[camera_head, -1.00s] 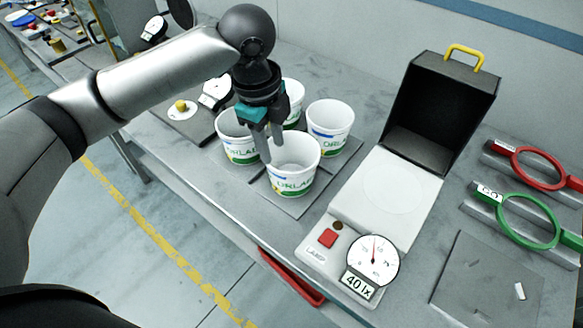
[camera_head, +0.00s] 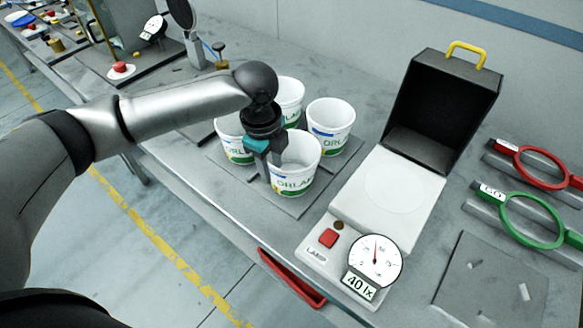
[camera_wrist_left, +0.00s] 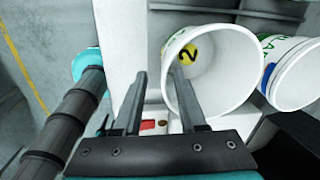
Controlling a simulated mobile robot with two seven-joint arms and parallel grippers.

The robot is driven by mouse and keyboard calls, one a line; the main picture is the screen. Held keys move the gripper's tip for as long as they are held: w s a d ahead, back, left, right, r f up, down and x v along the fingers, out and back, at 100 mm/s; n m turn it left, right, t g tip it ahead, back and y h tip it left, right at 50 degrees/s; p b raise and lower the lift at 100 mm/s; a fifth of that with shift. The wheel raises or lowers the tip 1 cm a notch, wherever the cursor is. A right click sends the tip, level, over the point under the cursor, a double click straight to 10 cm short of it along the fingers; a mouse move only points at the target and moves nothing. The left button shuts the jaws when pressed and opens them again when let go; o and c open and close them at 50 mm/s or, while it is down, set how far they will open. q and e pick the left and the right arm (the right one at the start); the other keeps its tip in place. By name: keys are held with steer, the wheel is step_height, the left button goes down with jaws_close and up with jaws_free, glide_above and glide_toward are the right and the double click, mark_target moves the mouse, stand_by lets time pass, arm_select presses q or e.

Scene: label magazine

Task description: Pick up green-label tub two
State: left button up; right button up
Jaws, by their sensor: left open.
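The front tub (camera_head: 297,180) is white with a green and blue label reading "ORLA…". It stands upright on a grey mat (camera_head: 318,202). In the left wrist view, a tub (camera_wrist_left: 232,62) has a yellow disc marked 2 (camera_wrist_left: 187,54) inside it. My left gripper (camera_head: 277,172) is open at the left rim of the front tub, pointing down. In the wrist view, one finger overlaps the tub's mouth and the other is outside the wall, with a gap between them. Whether either finger touches the tub cannot be told. My right gripper is not in view.
Similar tubs stand close by: left (camera_head: 236,150), behind (camera_head: 289,98) and right (camera_head: 330,122). A lamp box with a dial (camera_head: 374,259) and an open black lid (camera_head: 440,110) stands to the right. Red (camera_head: 540,166) and green (camera_head: 530,219) rings lie beyond it.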

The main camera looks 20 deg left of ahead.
mark_target(274, 179)
arm_select(q)
steer(key=f, duration=0.4)
steer(key=shift+w+d, duration=0.1)
steer(key=shift+w, duration=0.25)
jaws_close()
